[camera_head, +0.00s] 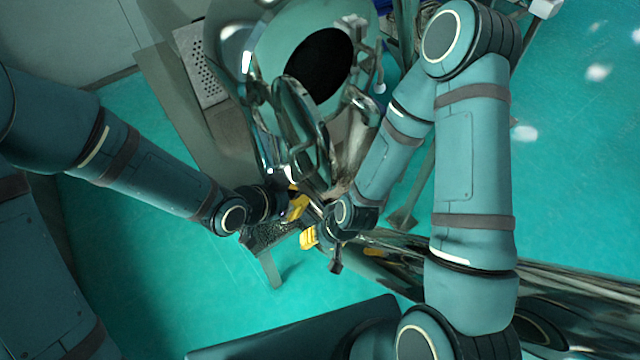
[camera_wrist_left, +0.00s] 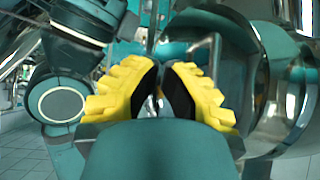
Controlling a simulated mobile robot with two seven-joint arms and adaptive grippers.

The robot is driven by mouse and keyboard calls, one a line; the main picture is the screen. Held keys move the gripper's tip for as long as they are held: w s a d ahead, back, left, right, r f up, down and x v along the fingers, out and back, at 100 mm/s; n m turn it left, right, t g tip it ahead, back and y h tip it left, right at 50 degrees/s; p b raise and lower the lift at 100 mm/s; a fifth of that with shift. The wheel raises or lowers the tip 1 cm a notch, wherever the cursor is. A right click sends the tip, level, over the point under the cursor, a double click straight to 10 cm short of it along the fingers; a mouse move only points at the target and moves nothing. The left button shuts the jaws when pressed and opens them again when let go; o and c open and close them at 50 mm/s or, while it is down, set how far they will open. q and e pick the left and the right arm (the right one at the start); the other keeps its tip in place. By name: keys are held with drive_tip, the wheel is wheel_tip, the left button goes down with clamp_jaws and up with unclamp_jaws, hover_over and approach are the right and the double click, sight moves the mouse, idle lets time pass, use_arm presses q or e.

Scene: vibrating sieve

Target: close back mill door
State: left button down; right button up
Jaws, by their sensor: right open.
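The mill is a shiny metal machine (camera_head: 245,75) with a round dark opening (camera_head: 320,65) at the upper middle. A curved, polished metal part (camera_head: 302,120), perhaps the mill door, stands out in front of the opening. My left gripper (camera_head: 298,207) is just below this metal, its yellow fingers close to it. In the left wrist view its two yellow fingers (camera_wrist_left: 162,78) lean close together, with a narrow gap between their dark pads; I cannot tell whether anything is held. My right gripper (camera_head: 318,246) is open, just below my left one, partly hidden by its wrist.
A perforated metal panel (camera_head: 200,65) is at the upper left of the machine. A long shiny metal trough-like part (camera_head: 570,285) runs to the lower right. The green floor (camera_head: 150,255) is clear at lower left. My two grippers are very close together.

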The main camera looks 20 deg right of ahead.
sight(328, 184)
use_arm(q)
drive_tip(key=w+d, duration=0.1)
drive_tip(key=d+f, duration=0.1)
drive_tip(key=d, duration=0.1)
drive_tip(key=w+d+f, duration=0.1)
drive_tip(key=d, duration=0.1)
drive_tip(key=shift+w+d+f, duration=0.1)
drive_tip(key=shift+w+f, duration=0.15)
drive_tip(key=shift+w, duration=0.05)
drive_tip(key=shift+w+d+p, duration=0.3)
drive_tip(key=shift+d, duration=0.2)
